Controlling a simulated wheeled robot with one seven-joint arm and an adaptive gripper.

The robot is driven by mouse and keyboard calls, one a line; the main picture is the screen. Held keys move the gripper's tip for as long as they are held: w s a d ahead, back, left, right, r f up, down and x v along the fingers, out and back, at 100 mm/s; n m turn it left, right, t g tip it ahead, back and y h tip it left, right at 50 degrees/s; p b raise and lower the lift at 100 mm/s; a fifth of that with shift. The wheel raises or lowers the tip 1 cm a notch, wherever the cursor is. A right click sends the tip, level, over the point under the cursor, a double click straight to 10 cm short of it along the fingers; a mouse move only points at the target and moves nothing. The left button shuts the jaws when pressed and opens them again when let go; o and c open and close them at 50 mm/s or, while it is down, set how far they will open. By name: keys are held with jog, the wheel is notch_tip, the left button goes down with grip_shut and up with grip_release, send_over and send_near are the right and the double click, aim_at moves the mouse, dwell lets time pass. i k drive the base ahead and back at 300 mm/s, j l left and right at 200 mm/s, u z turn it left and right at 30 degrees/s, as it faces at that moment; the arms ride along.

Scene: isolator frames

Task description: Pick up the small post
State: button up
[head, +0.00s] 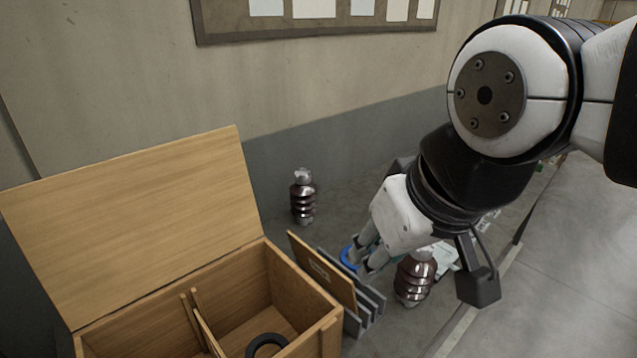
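Two brown, ribbed posts with pale metal caps stand upright on the grey surface in the head view. One post (303,197) is by the wall, right of the box lid, and looks smaller, though it is also farther away. The other post (415,281) stands just right of my gripper and is partly hidden by it. Which one is truly smaller I cannot tell. My gripper (358,266) points down above a slotted rack, between the two posts. Its two fingers show a gap between them, and no post is in it.
A wooden box (325,327) with its lid (140,225) raised stands at left, with a black ring (267,345) inside. A grey rack (368,310) holds upright panels beside it. A blue object (347,257) is by my fingers. The wall rises close behind.

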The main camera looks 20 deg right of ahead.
aim_at(415, 276)
jog(key=z, duration=0.8)
jog(key=i+l+u, duration=0.1)
jog(key=l+u, duration=0.7)
jog(key=i+j, duration=0.05)
jog(key=j, duration=0.05)
